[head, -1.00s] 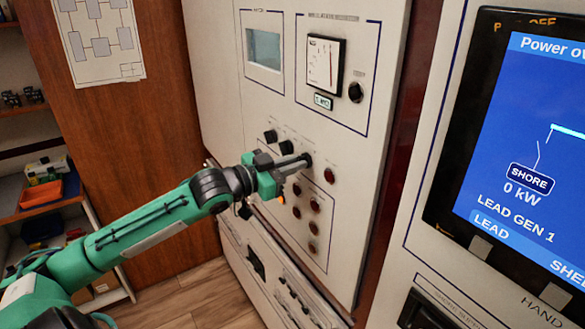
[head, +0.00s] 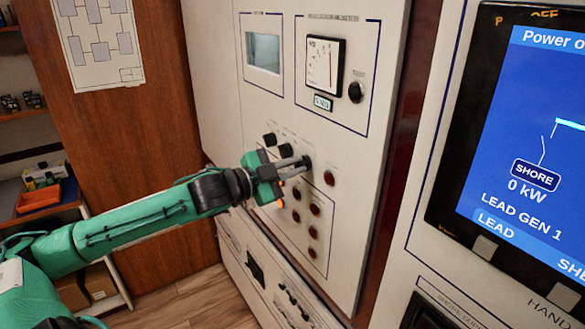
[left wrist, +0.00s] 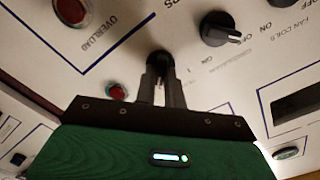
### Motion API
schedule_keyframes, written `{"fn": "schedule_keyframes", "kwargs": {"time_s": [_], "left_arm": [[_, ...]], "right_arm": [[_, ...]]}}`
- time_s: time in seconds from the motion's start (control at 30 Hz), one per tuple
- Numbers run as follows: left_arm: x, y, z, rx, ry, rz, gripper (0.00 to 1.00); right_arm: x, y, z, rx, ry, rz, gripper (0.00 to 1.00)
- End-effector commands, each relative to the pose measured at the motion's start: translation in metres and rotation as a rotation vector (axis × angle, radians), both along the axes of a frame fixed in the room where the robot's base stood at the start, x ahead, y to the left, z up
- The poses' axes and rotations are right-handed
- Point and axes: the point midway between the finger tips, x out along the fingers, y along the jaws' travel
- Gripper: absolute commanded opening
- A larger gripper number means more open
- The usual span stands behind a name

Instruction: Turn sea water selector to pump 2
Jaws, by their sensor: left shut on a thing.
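A black knob (left wrist: 160,62) on the pale breaker panel (head: 345,190) is between the fingers of my left gripper (head: 304,163). The gripper is shut on it, and the fingers hide most of the knob and its pointer. The label beside it is too blurred to read, so I cannot tell which position it points to. The left wrist view shows both fingers close together on the knob. My right gripper is not in view.
Another black selector (left wrist: 219,30) with ON and OFF marks sits beside the gripped knob. Red buttons (head: 329,178) lie to the right and below. A gauge (head: 325,65) is above. A blue screen (head: 530,150) stands at the right.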

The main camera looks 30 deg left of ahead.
Motion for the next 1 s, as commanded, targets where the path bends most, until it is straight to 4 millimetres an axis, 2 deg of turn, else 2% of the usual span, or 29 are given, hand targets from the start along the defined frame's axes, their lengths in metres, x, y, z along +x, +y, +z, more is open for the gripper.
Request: {"fn": "schedule_keyframes", "kwargs": {"time_s": [0.37,0.4,0.5,1.0], "left_arm": [[0.0000,-0.0001,0.0005,0.006,-0.004,0.000,0.00],[-0.0001,-0.0001,0.0004,0.006,-0.004,0.000,0.15],[0.0000,-0.0001,0.0004,0.006,-0.004,0.000,0.33],[-0.0051,0.0030,-0.0022,0.004,-0.001,0.002,0.33]], "right_arm": [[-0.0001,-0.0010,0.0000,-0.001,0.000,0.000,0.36],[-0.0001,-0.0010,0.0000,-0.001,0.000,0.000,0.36],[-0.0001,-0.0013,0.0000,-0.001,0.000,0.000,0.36],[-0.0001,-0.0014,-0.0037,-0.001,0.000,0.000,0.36]]}}
